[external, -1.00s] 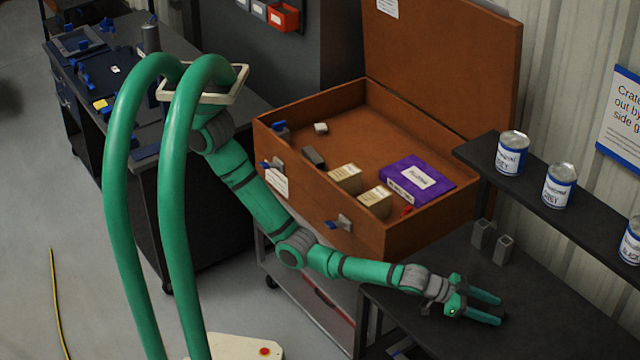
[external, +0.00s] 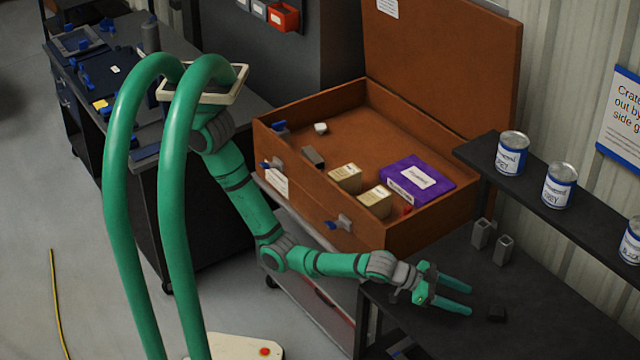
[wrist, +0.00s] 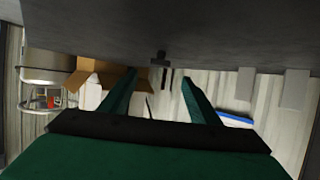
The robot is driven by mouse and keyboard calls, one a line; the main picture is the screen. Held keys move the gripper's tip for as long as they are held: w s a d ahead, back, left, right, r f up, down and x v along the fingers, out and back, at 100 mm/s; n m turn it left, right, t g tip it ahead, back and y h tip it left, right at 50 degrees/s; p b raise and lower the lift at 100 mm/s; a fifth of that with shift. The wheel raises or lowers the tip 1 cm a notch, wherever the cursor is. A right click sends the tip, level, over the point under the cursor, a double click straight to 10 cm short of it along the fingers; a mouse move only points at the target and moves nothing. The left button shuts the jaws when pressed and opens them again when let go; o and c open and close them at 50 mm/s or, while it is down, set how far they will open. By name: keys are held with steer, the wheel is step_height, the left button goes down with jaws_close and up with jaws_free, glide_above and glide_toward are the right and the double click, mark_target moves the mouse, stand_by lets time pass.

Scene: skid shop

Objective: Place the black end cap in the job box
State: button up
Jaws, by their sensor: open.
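The black end cap (external: 497,313) lies on the dark bench top, small and hard to make out against it. A small dark piece (wrist: 160,58), which looks like the cap, shows against the grey surface in the wrist view, beyond and between my fingertips. My gripper (external: 470,299) is open and empty, low over the bench, with its fingers pointing right, left of the cap and apart from it. Its two fingers also show in the wrist view (wrist: 158,76). The job box (external: 300,190) is the large open brown box with its lid raised, up and left of my gripper.
The job box holds a purple box (external: 418,178), two cream cartons (external: 345,179) and small parts. Two grey tube pieces (external: 503,249) stand on the bench behind my gripper. A raised shelf (external: 535,205) with several cans (external: 512,153) runs along the right.

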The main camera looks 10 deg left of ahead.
mark_target(496, 310)
steer(key=shift+w+d+r, duration=0.15)
steer(key=shift+w+d, duration=0.15)
steer(key=shift+d, duration=0.4)
steer(key=shift+s+x, duration=0.15)
steer(key=shift+x, duration=2.5)
steer(key=shift+s+x, duration=0.15)
steer(key=shift+x, duration=2.5)
steer(key=shift+a, duration=0.1)
steer(key=c, duration=1.2)
